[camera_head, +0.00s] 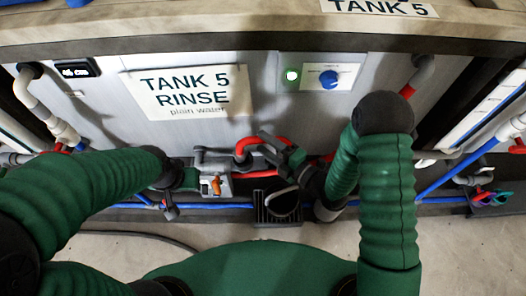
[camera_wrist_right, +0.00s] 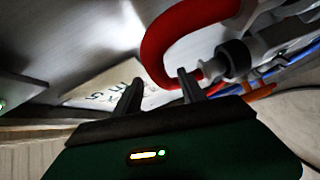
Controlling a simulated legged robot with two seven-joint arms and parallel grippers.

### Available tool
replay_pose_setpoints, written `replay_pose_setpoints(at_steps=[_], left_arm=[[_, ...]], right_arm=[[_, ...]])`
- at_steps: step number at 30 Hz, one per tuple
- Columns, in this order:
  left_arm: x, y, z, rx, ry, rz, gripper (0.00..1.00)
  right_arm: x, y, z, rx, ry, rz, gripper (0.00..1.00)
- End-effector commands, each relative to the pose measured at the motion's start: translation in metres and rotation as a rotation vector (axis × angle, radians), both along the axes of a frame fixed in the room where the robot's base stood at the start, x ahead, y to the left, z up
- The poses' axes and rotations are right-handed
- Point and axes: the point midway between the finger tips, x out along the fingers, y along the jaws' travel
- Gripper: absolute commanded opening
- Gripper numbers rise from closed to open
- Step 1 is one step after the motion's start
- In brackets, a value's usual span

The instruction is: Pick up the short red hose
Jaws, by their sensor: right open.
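The short red hose (camera_head: 246,146) is a curved bend low on the front of tank 5, beside grey pipe fittings.
A grey valve with an orange handle (camera_head: 216,184) sits left of the hose. Blue pipe (camera_head: 233,205) runs along the floor. More pipes flank the tank.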

Motion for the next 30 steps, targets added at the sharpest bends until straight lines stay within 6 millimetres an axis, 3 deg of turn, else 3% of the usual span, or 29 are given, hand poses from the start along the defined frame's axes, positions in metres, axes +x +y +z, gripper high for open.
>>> replay_pose_setpoints(at_steps=[12,19,30], left_arm=[[0.000,0.000,-0.014,0.000,0.001,0.000,0.36],[0.000,0.000,-0.013,0.000,0.000,0.000,0.36],[0.000,0.000,-0.013,0.000,0.000,0.000,0.36]], right_arm=[[0.040,0.042,-0.007,0.001,-0.001,0.001,0.48],[0.042,0.043,-0.006,0.000,0.001,-0.001,0.48],[0.042,0.043,-0.006,0.001,0.001,0.000,0.00]])
